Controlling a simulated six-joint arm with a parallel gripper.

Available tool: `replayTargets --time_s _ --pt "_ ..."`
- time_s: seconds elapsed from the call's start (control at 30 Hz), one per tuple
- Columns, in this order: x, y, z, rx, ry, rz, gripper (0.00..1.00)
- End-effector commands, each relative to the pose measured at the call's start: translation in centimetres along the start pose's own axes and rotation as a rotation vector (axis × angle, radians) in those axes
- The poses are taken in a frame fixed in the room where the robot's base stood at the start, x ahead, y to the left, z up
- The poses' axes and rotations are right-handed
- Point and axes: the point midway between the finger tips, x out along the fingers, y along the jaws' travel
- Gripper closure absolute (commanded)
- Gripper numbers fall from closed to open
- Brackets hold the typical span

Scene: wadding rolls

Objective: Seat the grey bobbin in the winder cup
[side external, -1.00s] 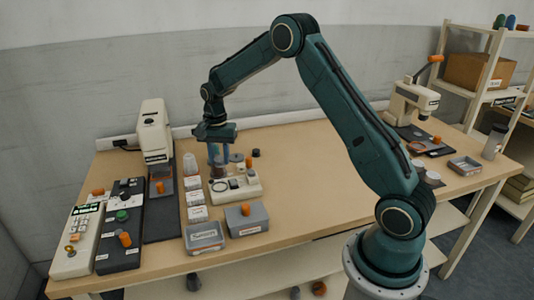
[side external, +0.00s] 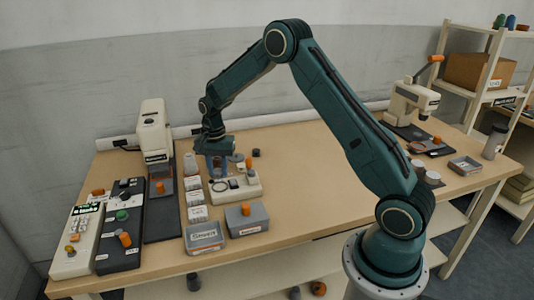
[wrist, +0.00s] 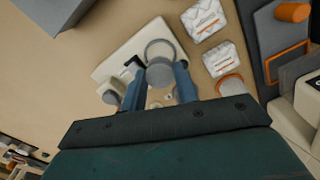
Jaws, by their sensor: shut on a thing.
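My gripper (wrist: 160,88) is shut on the grey bobbin (wrist: 160,73), whose round top shows between the two blue fingers in the wrist view. In the side external view my gripper (side external: 217,170) is low at the back left of the cream winder base (side external: 246,190).
White labelled packets (side external: 197,197) stand in a row left of the base. A cream machine (side external: 155,135) rises at the left.

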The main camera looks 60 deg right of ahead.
Motion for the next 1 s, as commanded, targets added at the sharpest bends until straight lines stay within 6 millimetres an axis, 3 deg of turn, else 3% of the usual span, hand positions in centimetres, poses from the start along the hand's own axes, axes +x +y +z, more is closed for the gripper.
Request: replayTargets --time_s 0.4,1.0 --pt "2.0 0.0 0.0 0.0 0.001 -0.001 0.91" --pt "2.2 0.0 0.0 0.0 0.001 -0.001 0.91"
